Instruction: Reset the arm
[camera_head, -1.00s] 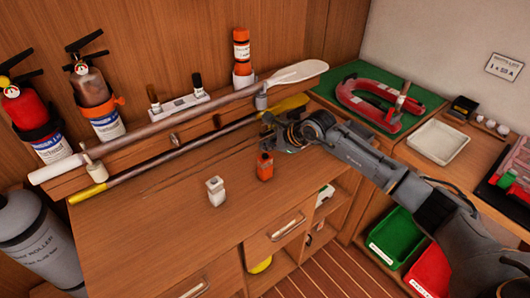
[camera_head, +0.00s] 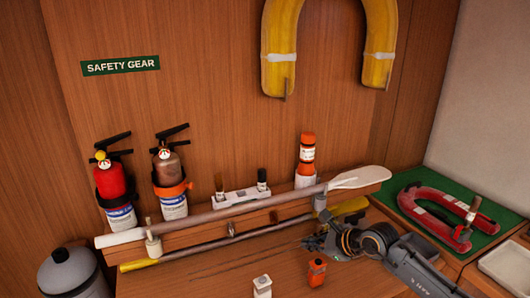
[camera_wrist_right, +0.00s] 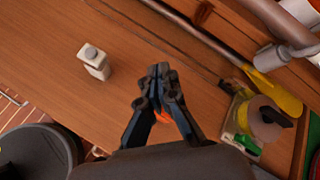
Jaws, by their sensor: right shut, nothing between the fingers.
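My right gripper (camera_head: 314,243) is low over the wooden counter (camera_head: 200,275) in the head view, near the orange bottle and in front of the paddles. In the right wrist view its fingers (camera_wrist_right: 159,72) are together and hold nothing. Behind them a bit of orange (camera_wrist_right: 162,117) shows, mostly hidden. My right arm (camera_head: 415,270) comes in from the lower right. My left gripper is not in view.
A small orange bottle (camera_head: 317,271) and a white bottle (camera_head: 262,287) stand on the counter. A white-bladed paddle (camera_head: 250,204) and a yellow-ended one (camera_head: 200,251) lie behind.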

